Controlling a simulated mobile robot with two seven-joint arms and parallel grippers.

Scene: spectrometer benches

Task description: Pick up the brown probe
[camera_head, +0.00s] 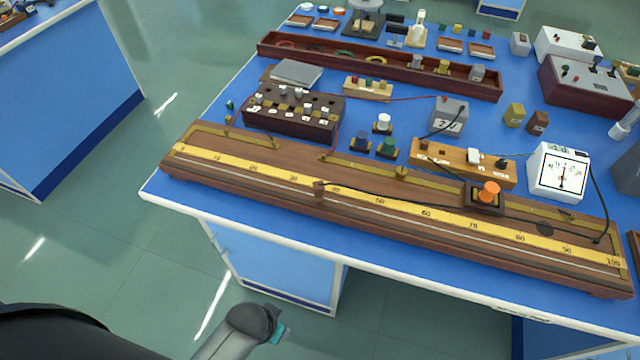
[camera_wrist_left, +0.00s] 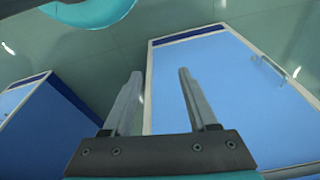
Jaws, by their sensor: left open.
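The brown probe (camera_head: 319,191) is a small upright brown piece on the long wooden metre bridge (camera_head: 240,182), left of its middle, beside the yellow scale. A black lead runs from it to the right along the board. My left gripper (camera_wrist_left: 158,75) is open and empty in the left wrist view. Between and beyond its fingers are the floor and a blue cabinet front, with no probe. Part of my arm shows at the bottom of the head view, in front of the bench and below its top. My right gripper is not in view.
The blue bench top (camera_head: 173,190) has a white front edge. A square holder with an orange knob (camera_head: 489,191) sits on the bridge to the right. Behind stand a dark plug box (camera_head: 290,125), a wooden key block (camera_head: 463,165) and a white meter (camera_head: 559,171). Floor is clear at left.

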